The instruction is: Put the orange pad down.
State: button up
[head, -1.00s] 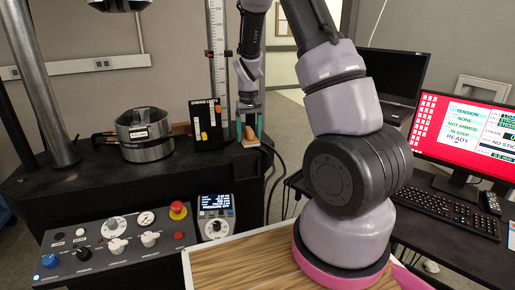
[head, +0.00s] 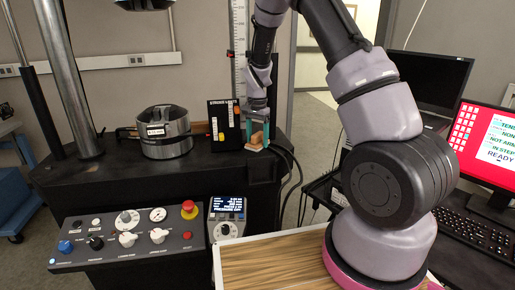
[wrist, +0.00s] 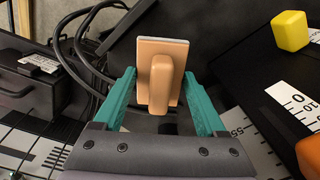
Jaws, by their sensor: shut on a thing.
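The orange pad (head: 256,139) is a flat, light orange plate with a raised grip block, at the right end of the black bench (head: 100,190). My gripper (head: 260,137) points down there with its teal fingers around the pad. In the wrist view the pad (wrist: 160,75) lies between the fingers of my gripper (wrist: 161,90), which is shut on it. Its grip block faces the camera. I cannot tell whether the underside of the pad touches the bench.
A black box with coloured tabs (head: 223,125) and a tall white scale (head: 238,50) stand just left of the pad. A round metal pot (head: 165,135) is farther left. Cables (head: 290,165) hang at the bench's right end. A yellow block (wrist: 290,31) shows in the wrist view.

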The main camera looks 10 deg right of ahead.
jog(key=shift+f, duration=1.75)
jog(key=shift+f, duration=0.1)
jog(key=o, duration=1.5)
jog(key=shift+o, duration=0.2)
notch_tip(320, 180, up, 12)
jog(key=shift+r, duration=0.1)
notch_tip(320, 180, up, 10)
jog(key=t+y, duration=0.1)
jog(key=t, duration=0.1)
send_over(257, 146)
jog(key=s+d, duration=0.2)
jog(key=d, duration=0.1)
jog(key=s+d+r+n+t+y, duration=0.1)
jog(key=s+d+r+n, duration=0.1)
jog(key=s+r, duration=0.65)
jog(key=s+r+n+t, duration=0.1)
jog(key=s+r+t, duration=0.1)
jog(key=s, duration=0.6)
jog(key=s+d+r+n+t, duration=0.1)
jog(key=s+r+t, duration=0.1)
jog(key=s, duration=0.6)
jog(key=shift+d+r+n, duration=0.3)
jog(key=shift+n, duration=0.1)
